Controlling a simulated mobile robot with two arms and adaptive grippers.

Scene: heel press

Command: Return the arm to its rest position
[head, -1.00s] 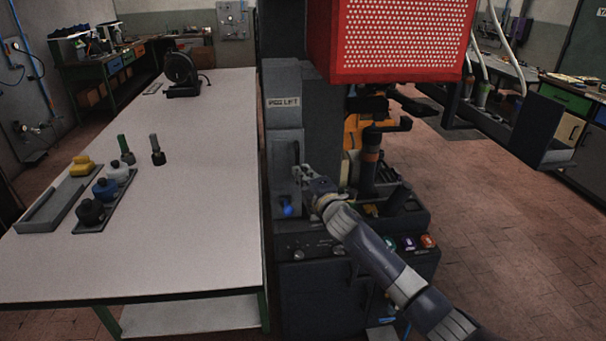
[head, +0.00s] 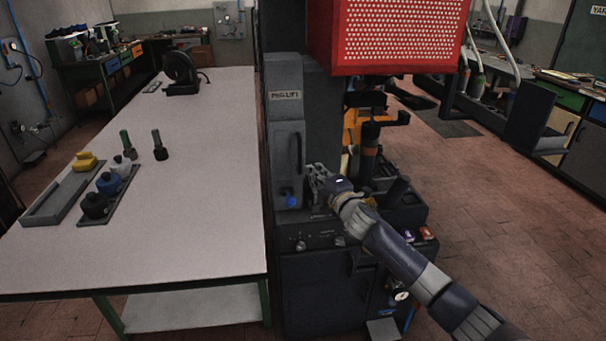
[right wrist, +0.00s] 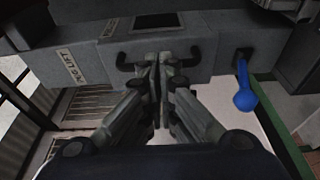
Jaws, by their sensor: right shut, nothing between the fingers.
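My right arm comes in from the lower right of the head view. Its gripper (head: 318,180) is beside the grey lift panel (head: 284,135) on the front left of the heel press. In the right wrist view the fingers of the right gripper (right wrist: 158,65) are together and empty. They are in front of a dark bar handle (right wrist: 150,58) on the panel; whether they touch it I cannot tell. A blue-knobbed lever (right wrist: 243,95) is to the right of the fingers there, and its blue knob (head: 291,201) shows low on the panel in the head view. My left gripper is not in view.
A long white table (head: 190,200) stands left of the press, holding a tray (head: 62,200), several small bottles and a dark round device (head: 182,75). The red perforated guard (head: 395,40) hangs above the press. Open floor (head: 500,200) lies to the right.

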